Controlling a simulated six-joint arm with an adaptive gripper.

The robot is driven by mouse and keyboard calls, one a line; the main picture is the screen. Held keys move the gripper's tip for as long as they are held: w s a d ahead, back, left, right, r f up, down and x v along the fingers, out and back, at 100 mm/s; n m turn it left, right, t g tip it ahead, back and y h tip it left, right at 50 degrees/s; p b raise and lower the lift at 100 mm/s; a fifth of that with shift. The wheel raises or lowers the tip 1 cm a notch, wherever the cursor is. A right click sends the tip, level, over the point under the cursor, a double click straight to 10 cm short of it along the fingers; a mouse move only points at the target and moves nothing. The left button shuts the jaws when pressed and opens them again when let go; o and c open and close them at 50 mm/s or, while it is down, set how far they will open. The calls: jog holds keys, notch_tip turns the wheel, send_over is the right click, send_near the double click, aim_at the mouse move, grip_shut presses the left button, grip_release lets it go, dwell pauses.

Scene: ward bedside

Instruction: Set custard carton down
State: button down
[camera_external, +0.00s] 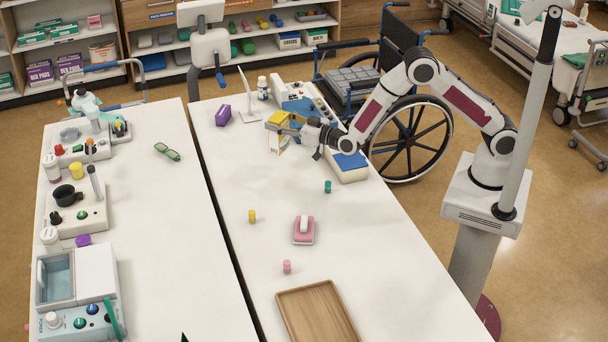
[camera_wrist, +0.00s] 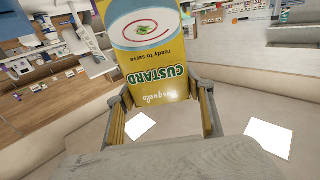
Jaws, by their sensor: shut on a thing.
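The yellow custard carton (camera_wrist: 155,60) fills the upper middle of the wrist view, its printed label upside down with a bowl picture on it. My gripper (camera_wrist: 165,112) is shut on the carton, with one finger on each side of it. In the external view the carton (camera_external: 275,140) is at the far part of the right-hand white table (camera_external: 225,165), held by my gripper (camera_external: 285,127) from its right side. It looks roughly upright. I cannot tell whether its base touches the table.
A blue-topped white box (camera_external: 349,165) stands just right of my gripper. A wooden tray (camera_external: 318,315) lies at the near end. Table room left of the carton is clear.

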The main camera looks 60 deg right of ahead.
jog(key=w+d+r, duration=0.1)
jog(key=w+d, duration=0.9)
jog(key=w, duration=0.3)
jog(key=shift+w+r+y, duration=0.25)
jog(key=shift+r+y, duration=0.05)
jog(key=shift+r, duration=0.05)
jog(key=shift+f, duration=0.1)
notch_tip(320, 180, down, 6)
dwell(0.4)
jog(key=shift+f, duration=1.9)
jog(key=shift+f, duration=0.15)
